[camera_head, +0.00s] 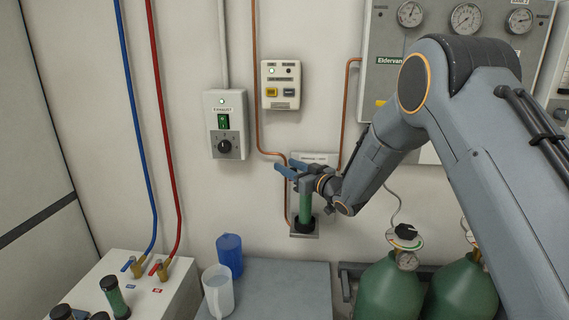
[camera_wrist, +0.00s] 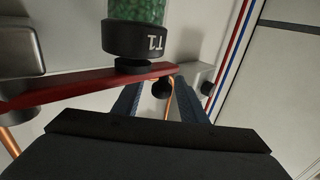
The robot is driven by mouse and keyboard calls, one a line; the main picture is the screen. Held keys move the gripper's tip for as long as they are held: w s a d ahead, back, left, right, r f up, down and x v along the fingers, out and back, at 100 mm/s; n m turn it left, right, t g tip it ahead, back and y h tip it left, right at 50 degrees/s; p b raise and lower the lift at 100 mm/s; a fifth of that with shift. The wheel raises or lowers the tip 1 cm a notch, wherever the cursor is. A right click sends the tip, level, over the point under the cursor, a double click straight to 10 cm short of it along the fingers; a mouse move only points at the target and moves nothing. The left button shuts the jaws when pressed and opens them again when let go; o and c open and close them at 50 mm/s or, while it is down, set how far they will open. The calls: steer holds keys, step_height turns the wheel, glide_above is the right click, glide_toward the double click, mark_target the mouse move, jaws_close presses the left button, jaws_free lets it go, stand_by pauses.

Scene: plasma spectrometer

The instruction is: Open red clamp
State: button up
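The red clamp (camera_wrist: 85,86) shows in the wrist view as a long red bar running from the left edge to the middle. A black knob (camera_wrist: 163,88) is near its right end. A green tube with a black cap (camera_wrist: 134,40) marked T1, upside down, is next to the bar. My gripper (camera_wrist: 160,103) has its two blue fingers apart, with the bar's knob end between them in the picture. I cannot tell whether they touch it. In the head view my gripper (camera_head: 287,169) is at the wall by the green tube (camera_head: 305,203). The red bar cannot be made out there.
An exhaust switch box (camera_head: 226,124) and a small button box (camera_head: 281,85) are on the wall. Copper pipes (camera_head: 256,90) run close to my gripper. Below are a blue cup (camera_head: 230,256), a pale jug (camera_head: 218,291) and green gas cylinders (camera_head: 389,288).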

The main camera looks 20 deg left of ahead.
steer(key=shift+x, duration=0.85)
steer(key=shift+s, duration=0.1)
jaws_close()
steer(key=shift+s+a, duration=0.15)
